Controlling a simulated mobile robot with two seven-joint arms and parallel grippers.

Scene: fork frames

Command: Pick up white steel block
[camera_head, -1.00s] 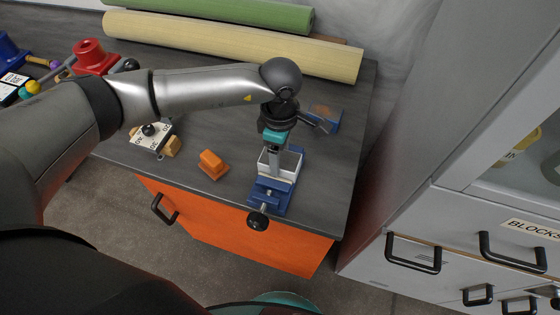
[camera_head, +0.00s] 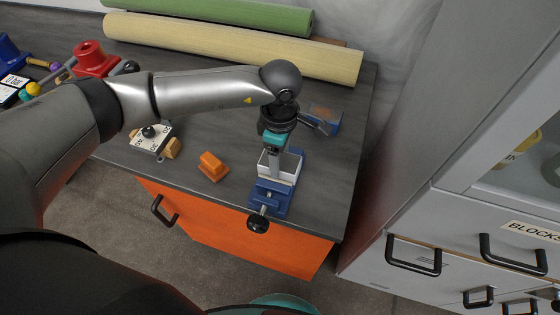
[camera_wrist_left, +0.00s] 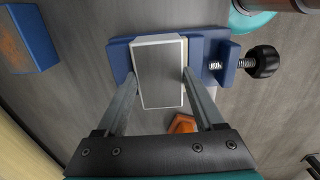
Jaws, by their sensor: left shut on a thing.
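The white steel block (camera_head: 283,172) is at the blue vise (camera_head: 268,196) near the front right of the counter. In the left wrist view the block (camera_wrist_left: 159,72) shows a grey face with white edges, between the two fingers and over the blue vise (camera_wrist_left: 118,58). My left gripper (camera_head: 277,168) points down from above and is shut on the block. I cannot tell whether the block still touches the vise. My right gripper is not in view.
An orange block (camera_head: 213,165) lies left of the vise. A blue box (camera_head: 325,118) stands behind it, and a dial device (camera_head: 150,139) stands further left. Long rolls (camera_head: 230,45) lie along the back. A grey cabinet (camera_head: 470,220) rises on the right.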

